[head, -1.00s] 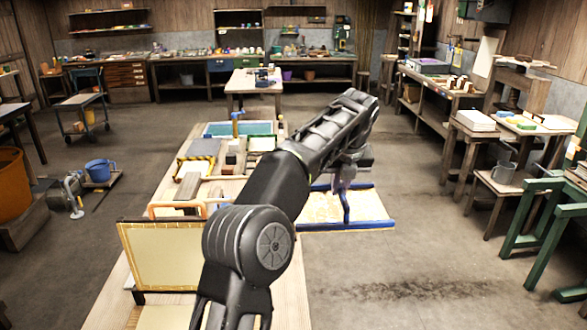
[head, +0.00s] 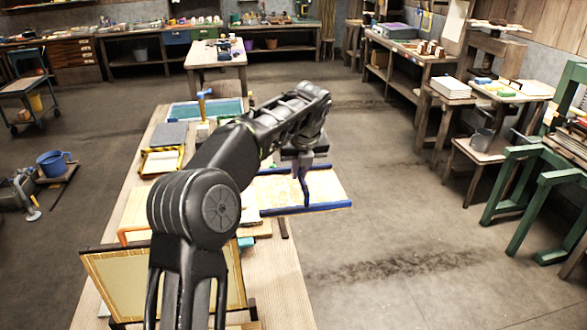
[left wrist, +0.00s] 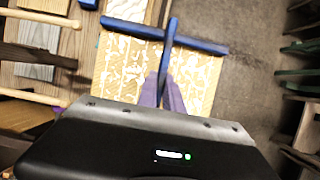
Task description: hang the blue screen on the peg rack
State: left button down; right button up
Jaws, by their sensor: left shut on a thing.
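The blue screen (head: 320,188) has blue bars and a pale yellow panel with a white pattern. It hangs off the right side of the long bench in the head view, roughly flat. The fingertips' contact is partly hidden. I cannot pick out the peg rack for certain; pale wooden rods (left wrist: 38,18) show at the left of the wrist view. My right gripper is out of view.
The long wooden bench (head: 280,285) carries a tan screen in a dark frame (head: 118,282), a yellow-edged frame (head: 160,161) and a teal-panelled tray (head: 190,110). Green stands (head: 510,190) are at the right. The floor between them is clear.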

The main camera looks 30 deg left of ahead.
pick_arm(q)
jog(key=shift+a+f, duration=0.25)
jog(key=shift+f, duration=0.2)
jog(key=shift+d, duration=0.1)
jog(key=shift+s+a, duration=0.1)
jog(key=shift+a, duration=0.1)
jog(key=shift+s+a, duration=1.45)
jog(key=shift+a, duration=0.25)
jog(key=shift+s+a+f+b, duration=0.1)
jog(key=shift+s+a+b, duration=1.3)
jog(key=shift+a, duration=0.25)
jog(key=s+a+b, duration=0.2)
jog(key=s+a, duration=0.5)
jog(key=a, duration=0.1)
jog(key=shift+a, duration=0.15)
